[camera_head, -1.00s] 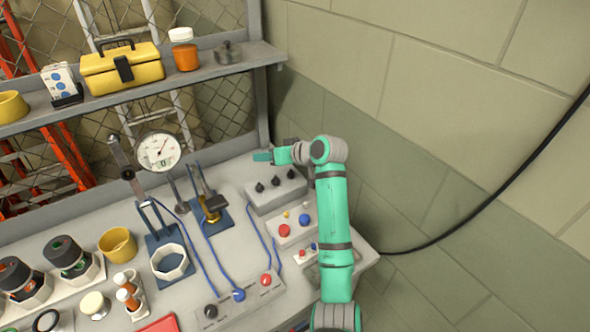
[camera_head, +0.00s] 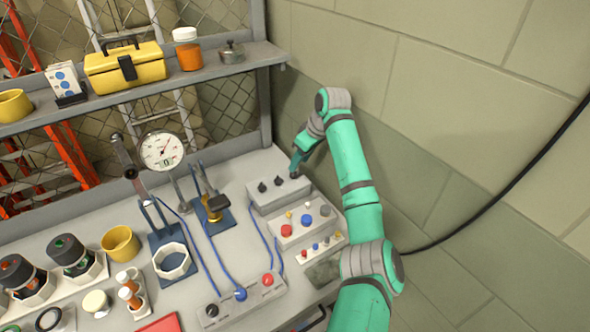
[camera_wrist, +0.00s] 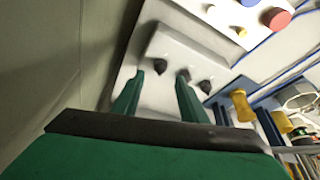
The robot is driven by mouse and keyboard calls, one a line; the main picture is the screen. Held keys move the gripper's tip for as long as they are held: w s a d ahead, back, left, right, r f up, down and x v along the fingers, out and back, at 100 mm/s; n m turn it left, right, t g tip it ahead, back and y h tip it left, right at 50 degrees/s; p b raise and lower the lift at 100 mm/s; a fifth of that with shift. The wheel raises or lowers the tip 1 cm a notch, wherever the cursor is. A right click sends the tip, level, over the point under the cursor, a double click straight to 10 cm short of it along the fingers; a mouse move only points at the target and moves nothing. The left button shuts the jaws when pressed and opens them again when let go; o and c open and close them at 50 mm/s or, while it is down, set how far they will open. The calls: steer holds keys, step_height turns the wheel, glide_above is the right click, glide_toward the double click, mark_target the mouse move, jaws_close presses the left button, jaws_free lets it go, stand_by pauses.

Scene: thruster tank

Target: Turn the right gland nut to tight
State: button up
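The grey gland box (camera_head: 281,200) stands at the back right of the bench with black gland nuts in a row on top. The right gland nut (camera_wrist: 160,66) is the one nearest the wall; it is at the left of the row in the wrist view. My gripper (camera_wrist: 160,78) is open and points down at it, with the nut showing between and just beyond the fingertips. I cannot tell whether the fingers touch it. In the head view my gripper (camera_head: 295,170) is over the right end of the box. The middle nut (camera_head: 278,181) and left nut (camera_head: 262,187) stand clear.
A panel with red and blue buttons (camera_head: 306,222) sits in front of the box, with a smaller button panel (camera_head: 320,247) nearer. The wall (camera_head: 420,140) is close on the right. A dial gauge (camera_head: 162,151) and a blue stand (camera_head: 214,219) are to the left.

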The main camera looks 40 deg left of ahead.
steer(key=x, duration=0.5)
steer(key=shift+a+f, duration=0.15)
steer(key=shift+f, duration=0.15)
jaws_close()
